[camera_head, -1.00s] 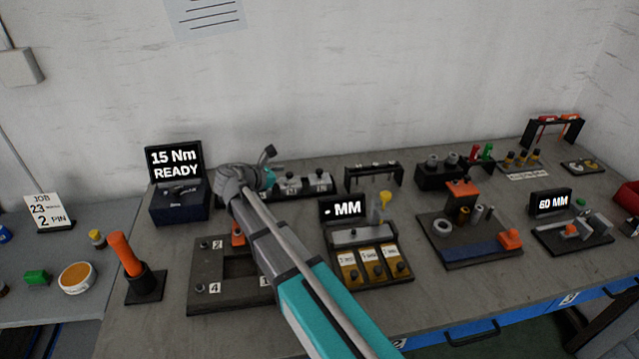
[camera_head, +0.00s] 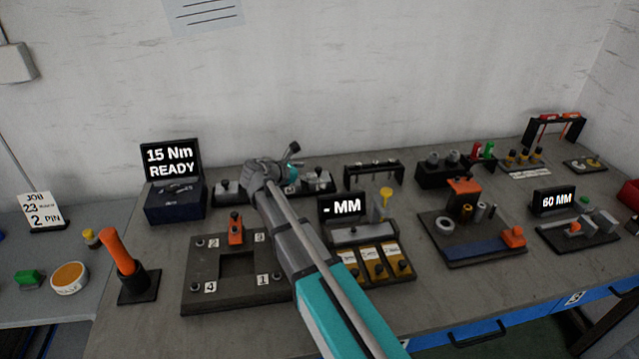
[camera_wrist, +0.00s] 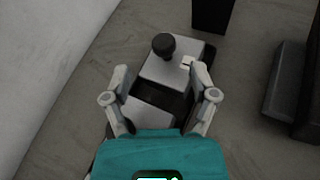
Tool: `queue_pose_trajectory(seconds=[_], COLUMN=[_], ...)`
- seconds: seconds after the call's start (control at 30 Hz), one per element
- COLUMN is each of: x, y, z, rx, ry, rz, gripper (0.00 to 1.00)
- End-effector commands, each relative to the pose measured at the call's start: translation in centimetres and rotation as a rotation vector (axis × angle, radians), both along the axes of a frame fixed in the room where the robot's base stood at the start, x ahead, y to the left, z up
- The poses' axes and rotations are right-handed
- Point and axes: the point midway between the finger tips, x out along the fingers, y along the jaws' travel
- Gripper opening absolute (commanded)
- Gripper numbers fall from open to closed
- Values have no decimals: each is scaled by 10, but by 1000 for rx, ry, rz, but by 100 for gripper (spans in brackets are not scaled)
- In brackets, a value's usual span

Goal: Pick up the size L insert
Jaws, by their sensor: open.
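In the head view a row of silver blocks with black knobs stands at the back of the bench. The left block (camera_head: 228,191) and the right block (camera_head: 319,178) show there; my arm covers the middle. In the wrist view a silver insert with a black knob (camera_wrist: 164,45) and a small white label sits ahead of my fingertips. The label is too small to read, so I cannot tell if it is size L. A second silver block (camera_wrist: 150,117) lies nearer, between the fingers. My gripper (camera_wrist: 161,80) is open and empty above the row; it also shows in the head view (camera_head: 292,160).
A torque box reading 15 Nm READY (camera_head: 174,205) stands left of the row. A black rack (camera_head: 373,172) stands to its right. A dark fixture plate (camera_head: 205,300) and a gauge display (camera_head: 343,207) are in front. The wall is close behind.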

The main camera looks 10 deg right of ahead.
Motion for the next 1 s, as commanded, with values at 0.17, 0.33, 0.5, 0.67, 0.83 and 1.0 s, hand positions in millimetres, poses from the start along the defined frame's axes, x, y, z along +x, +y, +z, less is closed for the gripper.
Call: queue_pose_trajectory(seconds=[0.17, 0.33, 0.5, 0.67, 0.83, 1.0], x=[0, 1, 5, 13, 20, 21], y=[1, -2, -14, -31, -42, -44], z=[0, -1, -5, -10, -15, -15], rx=[0, 0, 0, 0, 0, 0], ry=[0, 0, 0, 1, 0, 0], rz=[1, 0, 0, 0, 1, 2], gripper=[75, 75, 75, 75, 75, 75])
